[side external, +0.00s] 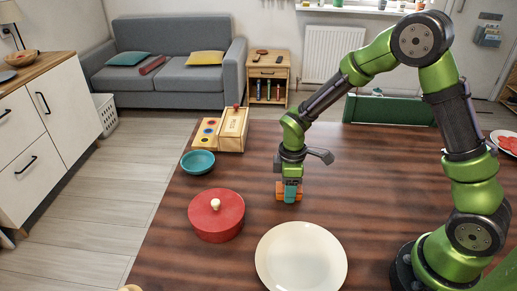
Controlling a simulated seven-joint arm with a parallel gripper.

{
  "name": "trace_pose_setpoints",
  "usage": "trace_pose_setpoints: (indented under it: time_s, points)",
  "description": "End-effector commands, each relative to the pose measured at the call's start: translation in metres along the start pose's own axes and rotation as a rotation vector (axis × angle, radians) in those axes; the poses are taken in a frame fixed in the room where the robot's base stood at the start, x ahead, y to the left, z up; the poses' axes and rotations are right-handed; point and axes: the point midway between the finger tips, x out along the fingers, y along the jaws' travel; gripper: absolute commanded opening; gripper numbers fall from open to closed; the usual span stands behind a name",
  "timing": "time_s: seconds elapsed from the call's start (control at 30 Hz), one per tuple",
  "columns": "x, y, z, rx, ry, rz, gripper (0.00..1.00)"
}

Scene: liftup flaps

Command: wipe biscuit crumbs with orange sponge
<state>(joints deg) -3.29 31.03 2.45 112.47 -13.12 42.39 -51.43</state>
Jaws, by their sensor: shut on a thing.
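My gripper (290,190) points down over the dark striped wooden table (370,170), near the middle of the picture. It is shut on the orange sponge (280,193), which shows on both sides of the teal finger. The sponge is at or just above the table top; I cannot tell whether it touches. I cannot make out any biscuit crumbs at this size.
A cream plate (301,258) lies in front of the gripper. A red lidded pot (216,215), a teal bowl (198,162) and a wooden box (233,128) stand to the left. The table right of the gripper looks clear up to my arm's base.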

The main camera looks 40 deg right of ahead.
Motion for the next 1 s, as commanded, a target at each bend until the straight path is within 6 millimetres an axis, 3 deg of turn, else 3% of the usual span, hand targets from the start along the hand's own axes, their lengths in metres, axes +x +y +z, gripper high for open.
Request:
trace_pose_setpoints:
  time_s: [0.5,0.57,0.63,1.0]
  points:
    - [0.0,-0.003,0.049,0.003,-0.003,-0.003,0.23]
    - [-0.003,-0.003,0.046,0.0,-0.002,-0.001,0.23]
    - [-0.021,-0.002,0.045,0.001,0.004,0.004,0.23]
    - [-0.054,-0.002,0.045,-0.001,0.001,0.002,0.23]
